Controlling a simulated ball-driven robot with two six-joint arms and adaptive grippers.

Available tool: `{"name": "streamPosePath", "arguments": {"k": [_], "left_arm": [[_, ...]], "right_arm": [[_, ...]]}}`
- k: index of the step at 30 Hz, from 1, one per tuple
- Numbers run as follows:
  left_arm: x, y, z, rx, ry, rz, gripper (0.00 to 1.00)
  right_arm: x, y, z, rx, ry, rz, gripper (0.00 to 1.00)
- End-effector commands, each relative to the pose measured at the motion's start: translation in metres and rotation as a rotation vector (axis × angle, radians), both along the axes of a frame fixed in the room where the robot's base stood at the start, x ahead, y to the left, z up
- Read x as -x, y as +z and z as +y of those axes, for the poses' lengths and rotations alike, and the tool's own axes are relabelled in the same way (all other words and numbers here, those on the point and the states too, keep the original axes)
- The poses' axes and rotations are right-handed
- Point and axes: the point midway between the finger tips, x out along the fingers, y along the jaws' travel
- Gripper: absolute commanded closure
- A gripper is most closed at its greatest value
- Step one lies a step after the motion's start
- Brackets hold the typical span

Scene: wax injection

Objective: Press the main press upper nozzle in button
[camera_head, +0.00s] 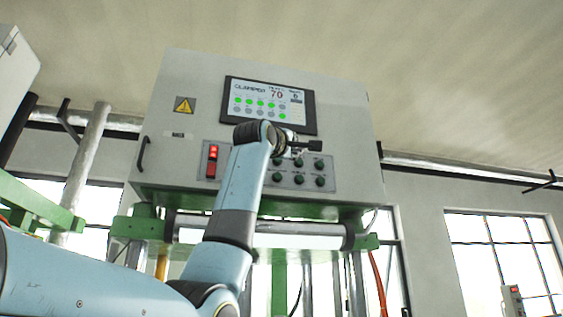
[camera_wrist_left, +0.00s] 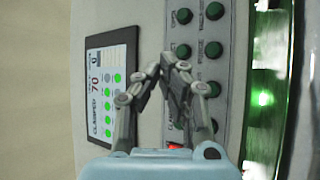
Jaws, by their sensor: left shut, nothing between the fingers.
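A grey control cabinet (camera_head: 345,125) carries a panel of dark green round buttons, such as one button (camera_head: 320,181) at the lower right. In the left wrist view, turned sideways, several buttons show, including one (camera_wrist_left: 183,51) beside my fingertips and one (camera_wrist_left: 214,49) in the other row. Their labels are too small to read, so I cannot tell which is the upper nozzle in button. My left gripper (camera_head: 318,146) is shut and empty in front of the panel's upper row. Its fingertips (camera_wrist_left: 168,62) meet close to a button; contact cannot be told. The fingers hide part of the panel.
A lit touchscreen (camera_head: 268,104) sits above the buttons, with a red switch (camera_head: 212,160) on the left and a black handle (camera_head: 142,153) at the cabinet's left edge. A green frame (camera_head: 365,242) and a horizontal roller (camera_head: 300,228) lie below. Pipes run along the wall.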

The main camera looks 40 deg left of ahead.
Motion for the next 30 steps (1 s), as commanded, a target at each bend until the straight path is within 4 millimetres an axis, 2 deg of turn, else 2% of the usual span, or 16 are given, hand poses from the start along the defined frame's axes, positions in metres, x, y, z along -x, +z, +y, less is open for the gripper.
{"name": "streamPosePath", "arguments": {"k": [1, 5, 17, 23, 30], "left_arm": [[0.004, 0.008, 0.000, 0.000, 0.000, -0.012, 1.00], [0.010, 0.018, 0.000, 0.000, 0.000, -0.029, 1.00], [0.009, 0.019, 0.002, 0.000, 0.001, -0.030, 1.00], [-0.002, 0.020, 0.014, -0.001, 0.001, -0.027, 1.00], [-0.024, 0.022, 0.041, -0.001, 0.003, -0.027, 1.00]], "right_arm": [[0.001, -0.001, 0.000, 0.000, 0.000, 0.001, 1.00], [0.004, -0.001, 0.000, 0.000, 0.000, 0.005, 1.00], [0.003, 0.000, 0.001, -0.002, 0.000, 0.005, 1.00], [0.003, 0.010, 0.004, -0.004, -0.002, 0.004, 1.00], [0.002, 0.029, 0.004, -0.005, -0.002, 0.003, 1.00]]}}
